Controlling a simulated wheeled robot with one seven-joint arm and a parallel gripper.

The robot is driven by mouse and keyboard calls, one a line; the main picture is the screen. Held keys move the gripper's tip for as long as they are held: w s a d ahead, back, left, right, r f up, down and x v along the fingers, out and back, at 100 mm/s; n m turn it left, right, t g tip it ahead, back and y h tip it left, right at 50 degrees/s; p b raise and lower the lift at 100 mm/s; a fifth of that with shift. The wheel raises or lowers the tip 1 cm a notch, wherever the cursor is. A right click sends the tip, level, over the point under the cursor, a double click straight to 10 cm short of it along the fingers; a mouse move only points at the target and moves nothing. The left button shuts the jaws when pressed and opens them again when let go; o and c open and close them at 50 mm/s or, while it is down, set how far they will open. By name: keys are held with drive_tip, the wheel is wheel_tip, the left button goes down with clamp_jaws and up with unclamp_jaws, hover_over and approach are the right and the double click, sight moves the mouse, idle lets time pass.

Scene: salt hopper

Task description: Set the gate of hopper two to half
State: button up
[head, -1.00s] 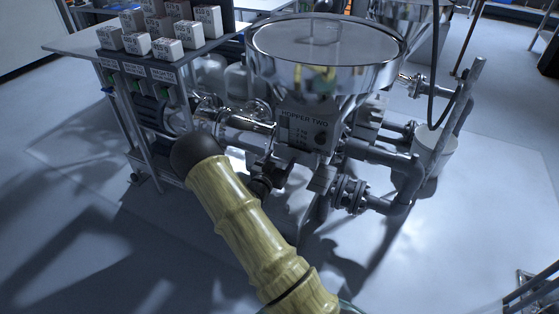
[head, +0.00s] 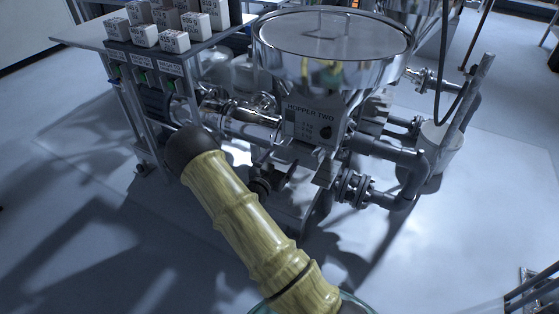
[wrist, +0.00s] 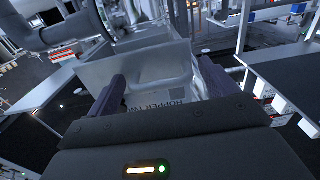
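Hopper two is a shiny round metal bowl (head: 330,70) in the upper middle of the head view. A pale metal surface with the HOPPER TWO lettering (wrist: 158,104) shows beyond and between the fingers; contact is unclear.
A bench (head: 80,38) with several labelled white boxes (head: 173,42) stands at the upper left. Pipes with flanges (head: 355,188) run right of the hopper. A white bucket (head: 438,148) stands farther right. The floor at the front is clear.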

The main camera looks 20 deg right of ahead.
drive_tip(key=p+v, duration=0.3)
drive_tip(key=v, duration=1.4)
drive_tip(key=shift+s+a, duration=0.2)
drive_tip(key=shift+w, duration=0.1)
